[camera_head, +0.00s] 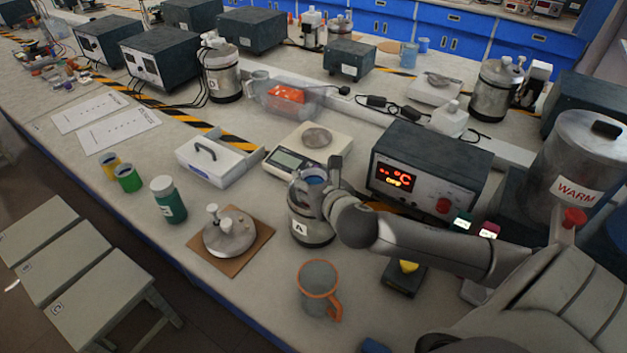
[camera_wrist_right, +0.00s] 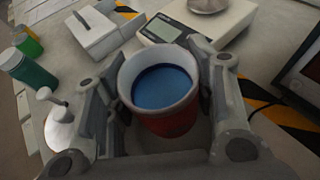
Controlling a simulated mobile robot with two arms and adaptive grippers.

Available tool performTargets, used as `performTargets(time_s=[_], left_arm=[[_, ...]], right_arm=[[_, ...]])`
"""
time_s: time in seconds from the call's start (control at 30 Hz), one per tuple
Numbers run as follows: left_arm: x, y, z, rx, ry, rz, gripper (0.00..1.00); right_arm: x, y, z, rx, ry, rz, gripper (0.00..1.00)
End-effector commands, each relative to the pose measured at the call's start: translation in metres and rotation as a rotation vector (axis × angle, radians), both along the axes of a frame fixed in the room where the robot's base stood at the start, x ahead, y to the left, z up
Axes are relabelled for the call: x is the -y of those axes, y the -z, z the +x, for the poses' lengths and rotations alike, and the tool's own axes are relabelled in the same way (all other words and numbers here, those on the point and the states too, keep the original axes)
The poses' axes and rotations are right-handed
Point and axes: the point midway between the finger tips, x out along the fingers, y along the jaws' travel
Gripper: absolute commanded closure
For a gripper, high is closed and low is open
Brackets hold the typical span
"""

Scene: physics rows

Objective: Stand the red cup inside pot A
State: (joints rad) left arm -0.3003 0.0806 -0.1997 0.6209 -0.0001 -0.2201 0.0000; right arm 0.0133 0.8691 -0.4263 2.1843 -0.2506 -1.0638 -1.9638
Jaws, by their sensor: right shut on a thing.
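Pot A (camera_head: 312,236) is a metal pot with a white "A" label, standing upright on the bench. My right gripper (camera_head: 318,186) is at its mouth and shut on the red cup. In the wrist view the red cup (camera_wrist_right: 170,122) stands upright between the fingers of the right gripper (camera_wrist_right: 160,110), with a pale rim and a blue inside. In the head view the cup shows only as a bit of blue (camera_head: 315,179) at the pot's mouth. The fingers hide the rest, so I cannot tell how deep it sits. My left gripper is not in view.
A lid (camera_head: 230,234) lies on a brown board (camera_head: 257,253) left of the pot. An orange-rimmed mug (camera_head: 318,303) stands in front. A scale (camera_head: 330,150) and a white tray (camera_head: 222,172) stand behind. A heater box (camera_head: 430,165) is at the right.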

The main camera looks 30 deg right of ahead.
Motion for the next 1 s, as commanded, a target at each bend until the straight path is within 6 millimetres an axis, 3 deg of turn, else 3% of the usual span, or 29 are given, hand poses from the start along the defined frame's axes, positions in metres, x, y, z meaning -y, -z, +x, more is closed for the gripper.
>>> performTargets(time_s=[0.57, 0.6, 0.73, 1.0], left_arm=[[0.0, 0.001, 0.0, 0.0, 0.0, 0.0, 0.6], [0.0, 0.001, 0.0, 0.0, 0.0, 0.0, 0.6], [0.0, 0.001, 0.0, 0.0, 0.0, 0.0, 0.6], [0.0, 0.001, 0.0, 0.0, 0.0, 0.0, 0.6]], right_arm=[[0.0, 0.011, 0.0, 0.001, 0.001, -0.001, 0.77], [0.0, 0.012, 0.0, 0.0, 0.001, 0.0, 0.46], [0.0, 0.012, 0.0, 0.0, 0.001, 0.0, 0.3], [0.0, 0.012, 0.0, 0.0, 0.0, 0.0, 0.27]])
